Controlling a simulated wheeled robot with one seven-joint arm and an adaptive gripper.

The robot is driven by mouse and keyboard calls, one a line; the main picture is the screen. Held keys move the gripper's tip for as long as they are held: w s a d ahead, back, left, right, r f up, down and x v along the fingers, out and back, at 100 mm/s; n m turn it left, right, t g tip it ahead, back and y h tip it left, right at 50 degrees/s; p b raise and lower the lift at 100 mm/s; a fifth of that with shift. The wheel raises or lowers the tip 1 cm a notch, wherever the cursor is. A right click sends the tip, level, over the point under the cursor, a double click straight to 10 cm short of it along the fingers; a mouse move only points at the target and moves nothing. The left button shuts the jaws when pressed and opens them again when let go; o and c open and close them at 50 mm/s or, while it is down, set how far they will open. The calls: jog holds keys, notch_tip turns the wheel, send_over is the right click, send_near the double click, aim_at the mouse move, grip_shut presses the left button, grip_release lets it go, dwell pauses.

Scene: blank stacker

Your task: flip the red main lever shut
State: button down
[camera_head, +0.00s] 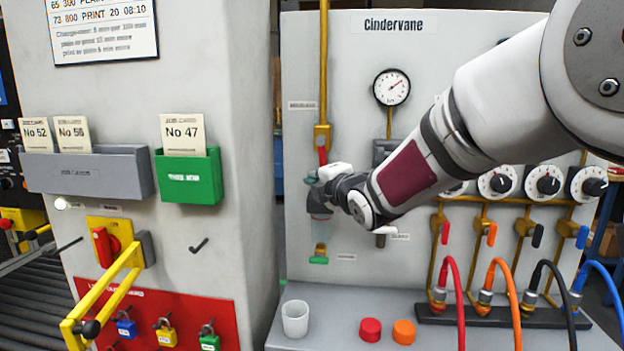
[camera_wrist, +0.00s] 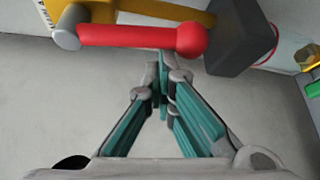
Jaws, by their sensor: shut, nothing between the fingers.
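The red main lever (camera_head: 322,156) sits just under a yellow valve block (camera_head: 322,136) on the yellow pipe of the Cindervane panel. In the wrist view the red lever (camera_wrist: 140,36) runs across the top of the picture, with a round red knob at its right end. My gripper (camera_head: 312,181) is right below the lever in the head view, and my wrist hides part of what lies behind it. In the wrist view my gripper (camera_wrist: 161,72) has its teal fingers shut together and empty, tips close to the lever's underside. I cannot tell whether they touch it.
A gauge (camera_head: 391,87) and several dials stand right of the pipe. Red, orange, black and blue hoses (camera_head: 497,275) rise at the lower right. A white cup (camera_head: 295,318) and red and orange caps (camera_head: 404,332) stand on the ledge. A grey column (camera_head: 220,60) stands left.

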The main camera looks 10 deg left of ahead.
jog(key=d+r+n+g+h+p, duration=0.2)
jog(key=d+r+n+h+p, duration=0.4)
jog(key=d+n+h+p, duration=0.2)
jog(key=shift+n+g+h+p, duration=0.35)
jog(key=shift+n+p, duration=0.2)
jog(key=shift+n, duration=0.45)
jog(key=shift+s+d, duration=0.1)
jog(key=shift+f, duration=0.15)
dwell(0.4)
